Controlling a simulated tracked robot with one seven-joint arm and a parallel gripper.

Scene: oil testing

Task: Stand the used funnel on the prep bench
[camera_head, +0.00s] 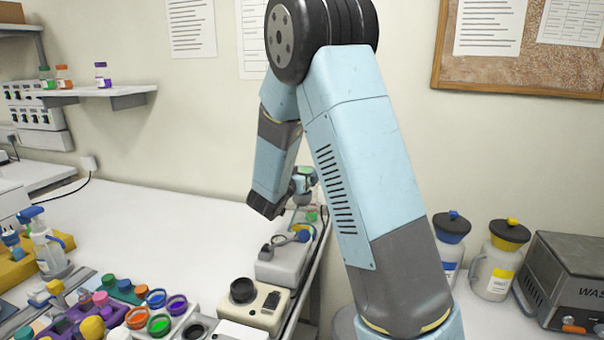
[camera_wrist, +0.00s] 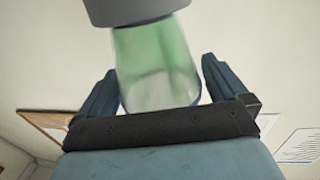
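My gripper (camera_head: 303,180) is small and partly hidden by my arm in the head view, above the far right end of the bench. In the wrist view its two dark fingers (camera_wrist: 160,82) stand either side of a green translucent vessel (camera_wrist: 158,60) with a grey part across its top. The fingers look closed around it, though contact on the right side is unclear. I cannot tell whether this is the used funnel. The white bench (camera_head: 130,215) lies left of my arm. No piece is clearly recognisable as a loose funnel standing on it.
A crowded rack of coloured caps and cups (camera_head: 100,310) fills the front left, with a spray bottle (camera_head: 47,250) behind it. Instruments (camera_head: 280,262) line the bench's right edge. Two jugs (camera_head: 493,275) and a grey metal box (camera_head: 570,285) stand right of my arm. The middle bench is clear.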

